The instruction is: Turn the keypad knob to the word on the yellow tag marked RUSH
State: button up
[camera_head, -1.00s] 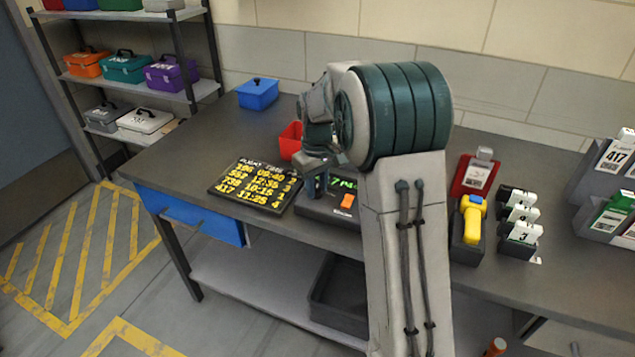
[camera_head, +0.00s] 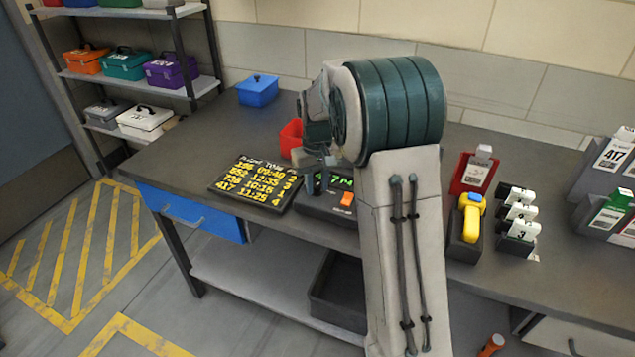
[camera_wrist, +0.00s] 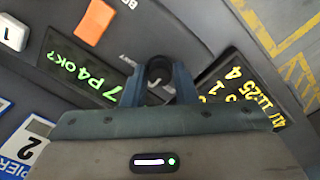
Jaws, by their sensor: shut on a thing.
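The dark keypad (camera_head: 325,214) lies on the bench with a green-lit display (camera_head: 341,182) and an orange button (camera_head: 347,199). In the wrist view the display (camera_wrist: 85,68) reads "7 P4 OK?". The dark round knob (camera_wrist: 160,70) stands between the fingers of my gripper (camera_wrist: 160,82), which is shut on it. In the head view my gripper (camera_head: 317,183) is over the keypad, partly hidden by my arm. The word the knob points at is hidden. I cannot make out a yellow tag marked RUSH.
A black board (camera_head: 255,185) with yellow times lies left of the keypad. A red bin (camera_head: 290,138) and a blue box (camera_head: 257,91) stand behind. Right of my arm are a yellow scanner (camera_head: 470,218), a red holder (camera_head: 474,172) and numbered white tags (camera_head: 516,213).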

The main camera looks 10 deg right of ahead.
aim_at(317, 186)
jog(key=o, duration=1)
notch_tip(317, 186, up, 14)
jog(key=shift+f+p, duration=0.1)
jog(key=shift+p, duration=0.4)
jog(key=shift+s, duration=0.1)
